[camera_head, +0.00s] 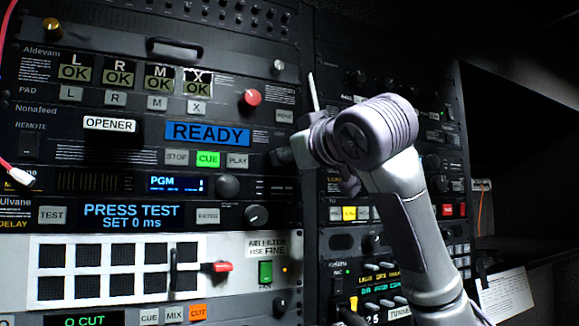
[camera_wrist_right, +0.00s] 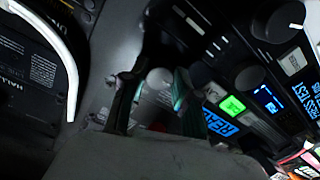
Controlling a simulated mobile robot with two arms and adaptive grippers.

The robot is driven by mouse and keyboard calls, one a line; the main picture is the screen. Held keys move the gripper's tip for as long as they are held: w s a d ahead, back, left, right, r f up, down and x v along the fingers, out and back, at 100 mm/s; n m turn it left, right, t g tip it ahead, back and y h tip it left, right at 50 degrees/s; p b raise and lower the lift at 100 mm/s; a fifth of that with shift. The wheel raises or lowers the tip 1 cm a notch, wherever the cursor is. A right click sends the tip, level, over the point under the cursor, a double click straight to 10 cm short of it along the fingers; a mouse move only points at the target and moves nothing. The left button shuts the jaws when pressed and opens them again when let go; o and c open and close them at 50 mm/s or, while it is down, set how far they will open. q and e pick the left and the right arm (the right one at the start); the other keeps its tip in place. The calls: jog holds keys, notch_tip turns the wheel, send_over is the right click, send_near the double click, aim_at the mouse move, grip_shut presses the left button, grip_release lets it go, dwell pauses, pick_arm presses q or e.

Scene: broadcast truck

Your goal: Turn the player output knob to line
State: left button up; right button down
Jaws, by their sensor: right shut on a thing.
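The player is the black Nonafeed unit (camera_head: 140,134), with a lit blue READY display and a green CUE button. My right gripper (camera_head: 283,157) is at the right end of this unit, by the rack's upright. In the right wrist view my gripper (camera_wrist_right: 155,95) has its two fingers on either side of a pale grey round knob (camera_wrist_right: 157,80), shut on it. In the head view the gripper hides this knob, and its pointer and markings cannot be read in either view. My left gripper is not in view.
Below are a dark PGM knob (camera_head: 228,186), a delay knob (camera_head: 256,216) and a white panel (camera_head: 216,245) with a red-handled lever. A pale curved cable (camera_wrist_right: 68,60) shows in the right wrist view.

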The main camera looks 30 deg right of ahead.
jog(key=shift+a+m+h+b, duration=0.2)
jog(key=shift+m+b, duration=0.85)
jog(key=shift+m, duration=3.85)
jog(key=shift+d+m+h+b, duration=0.2)
jog(key=shift+m+b, duration=0.85)
jog(key=shift+m, duration=3.85)
jog(key=shift+a+m+h+b, duration=0.25)
jog(key=shift+m+b, duration=0.8)
jog(key=shift+m, duration=3.85)
jog(key=shift+w+d, duration=0.1)
jog(key=c, duration=0.9)
grip_release()
jog(key=shift+o, duration=0.2)
